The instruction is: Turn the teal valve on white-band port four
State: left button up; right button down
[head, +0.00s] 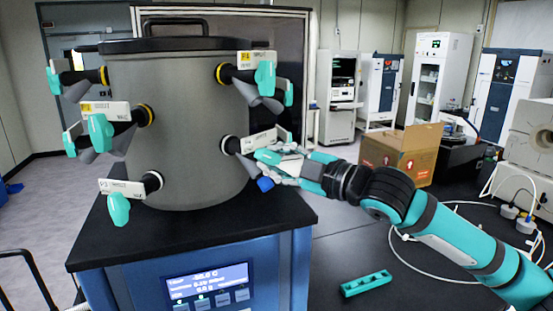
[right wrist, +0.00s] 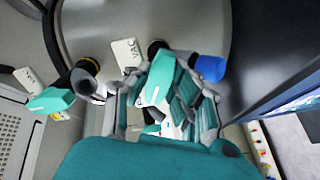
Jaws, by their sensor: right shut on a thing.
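A grey drum (head: 180,110) carries several side ports with teal valves and white tags. The lower right port has a white band (head: 226,146) and a tag (head: 258,140) whose lettering is too small to read surely. My right gripper (head: 277,166) is at this port, its fingers shut around the teal valve handle (right wrist: 158,82), which is partly hidden by them. A blue cap (head: 265,184) is just below the fingers; it also shows in the right wrist view (right wrist: 210,68). My left gripper is out of view.
A yellow-band port with a teal valve (head: 265,78) is above my right gripper. Another white-band port with a teal valve (head: 118,209) is at lower left. A cardboard box (head: 398,155) and a teal holed block (head: 365,284) are on the dark bench to the right.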

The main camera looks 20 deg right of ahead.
jog(key=c, duration=1.2)
grip_release()
jog(key=v, duration=1.2)
jog(key=shift+f, duration=0.1)
